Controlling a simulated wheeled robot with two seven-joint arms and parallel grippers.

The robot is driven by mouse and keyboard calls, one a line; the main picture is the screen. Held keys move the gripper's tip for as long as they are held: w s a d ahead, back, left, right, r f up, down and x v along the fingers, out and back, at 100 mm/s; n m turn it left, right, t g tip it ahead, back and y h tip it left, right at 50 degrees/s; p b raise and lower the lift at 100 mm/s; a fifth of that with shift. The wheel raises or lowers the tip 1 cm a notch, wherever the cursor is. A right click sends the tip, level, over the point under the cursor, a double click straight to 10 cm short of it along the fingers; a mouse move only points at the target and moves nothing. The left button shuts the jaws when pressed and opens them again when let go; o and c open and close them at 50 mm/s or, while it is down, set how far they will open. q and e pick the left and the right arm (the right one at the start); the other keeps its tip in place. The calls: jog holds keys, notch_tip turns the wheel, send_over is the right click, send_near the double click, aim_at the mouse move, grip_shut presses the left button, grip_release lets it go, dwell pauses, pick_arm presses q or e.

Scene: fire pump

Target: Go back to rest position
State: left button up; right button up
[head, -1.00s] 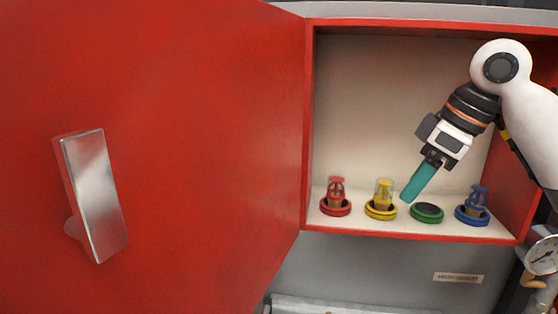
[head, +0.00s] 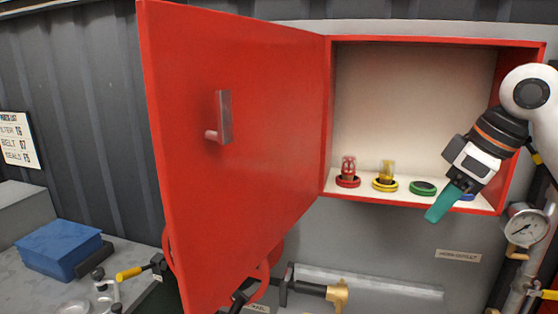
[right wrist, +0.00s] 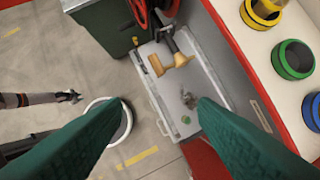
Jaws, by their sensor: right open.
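My right gripper (head: 436,214) hangs in front of the lower right of the open red cabinet (head: 414,42), its teal fingertips below the front edge. In the right wrist view its two green fingers (right wrist: 160,106) stand wide apart with nothing between them. A red sprinkler head (head: 348,166) and a yellow sprinkler head (head: 386,170) stand in rings of their own colours on the shelf. The green ring (head: 423,188) holds no sprinkler head.
The red cabinet door (head: 240,130) stands wide open to the left. A pressure gauge (head: 525,227) is at the right below the cabinet. A blue box (head: 62,250) lies on the left bench. In the wrist view a small green piece (right wrist: 186,119) lies in a grey tray (right wrist: 163,110).

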jog(key=s+a+f, duration=0.1)
jog(key=a+f, duration=0.3)
jog(key=f, duration=0.6)
jog(key=s+a+f, duration=0.1)
jog(key=a+f, duration=0.3)
jog(key=f, duration=0.7)
jog(key=s+a+f, duration=0.1)
jog(key=a+f, duration=0.3)
jog(key=f, duration=0.6)
jog(key=s+d+f+m+h, duration=0.2)
jog(key=s+d+f+m, duration=0.15)
jog(key=s+f, duration=0.55)
jog(key=s+d+f+m+h, duration=0.1)
jog(key=s+d+f+m, duration=0.3)
jog(key=s, duration=0.8)
notch_tip(320, 180, down, 28)
jog(key=a+g+b, duration=0.1)
jog(key=b, duration=0.3)
pick_arm(q)
notch_tip(320, 180, down, 7)
jog(key=b, duration=0.2)
jog(key=shift+s+b, duration=0.15)
jog(key=shift+b, duration=0.2)
pick_arm(e)
jog(key=s+d+f+g, duration=0.1)
jog(key=s+d+f, duration=0.1)
jog(key=s+f, duration=1.5)
notch_tip(320, 180, down, 4)
jog(key=shift+s+d, duration=0.25)
jog(key=shift+d, duration=0.1)
